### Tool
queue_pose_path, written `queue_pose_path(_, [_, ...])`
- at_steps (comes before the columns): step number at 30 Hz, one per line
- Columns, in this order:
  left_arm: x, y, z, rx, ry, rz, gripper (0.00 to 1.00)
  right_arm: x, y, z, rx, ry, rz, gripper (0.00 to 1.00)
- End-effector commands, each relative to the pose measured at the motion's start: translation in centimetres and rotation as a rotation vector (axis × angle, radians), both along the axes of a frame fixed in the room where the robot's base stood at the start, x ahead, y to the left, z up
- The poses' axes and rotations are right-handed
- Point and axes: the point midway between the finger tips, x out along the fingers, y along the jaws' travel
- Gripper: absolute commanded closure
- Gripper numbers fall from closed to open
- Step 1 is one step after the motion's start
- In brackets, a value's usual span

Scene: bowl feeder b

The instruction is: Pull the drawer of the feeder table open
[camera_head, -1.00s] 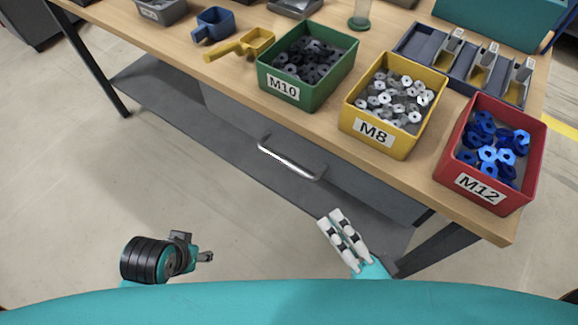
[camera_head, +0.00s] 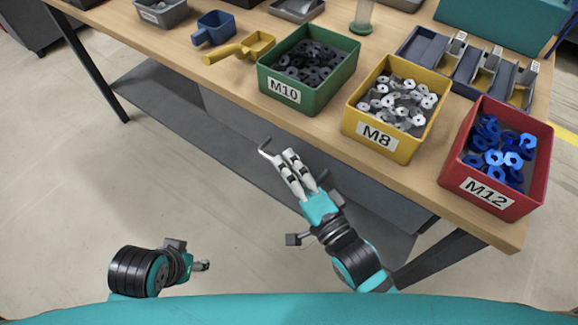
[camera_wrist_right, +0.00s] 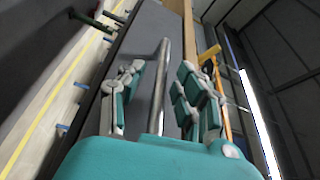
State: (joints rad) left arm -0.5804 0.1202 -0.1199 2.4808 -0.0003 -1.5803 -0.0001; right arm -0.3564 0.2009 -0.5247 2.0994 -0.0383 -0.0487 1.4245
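The grey drawer front (camera_head: 375,200) sits under the wooden tabletop of the feeder table (camera_head: 185,75) and looks shut. Its metal bar handle (camera_head: 264,146) is partly hidden behind my right gripper (camera_head: 283,158) in the head view. In the right wrist view the handle (camera_wrist_right: 161,85) runs between the spread fingers of my right gripper (camera_wrist_right: 158,88). The fingers stand open on both sides of the bar, with gaps visible. My left gripper (camera_head: 203,266) is low at the left, away from the table, seen too edge-on to tell its opening.
A green M10 bin (camera_head: 310,105), a yellow M8 bin (camera_head: 390,145) and a red M12 bin (camera_head: 485,200) stand along the tabletop's near edge above the drawer. A lower shelf (camera_head: 165,100) lies underneath. The floor in front is clear.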

Motion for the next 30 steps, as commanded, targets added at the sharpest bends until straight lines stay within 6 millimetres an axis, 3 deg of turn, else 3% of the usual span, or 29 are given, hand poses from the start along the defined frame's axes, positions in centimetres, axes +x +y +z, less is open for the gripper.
queue_pose_path(5, [0.01,0.0,0.0,0.0,0.0,0.0,0.61,0.0,0.0,-0.01,0.0,0.0,0.0,0.66])
queue_pose_path(14, [0.01,-0.01,0.0,0.0,0.0,0.0,0.61,-0.01,-0.02,-0.02,-0.001,-0.001,0.0,1.0])
queue_pose_path(30, [0.01,-0.01,0.22,0.0,0.0,0.0,0.61,-0.39,0.23,0.0,0.0,0.002,0.0,1.0])
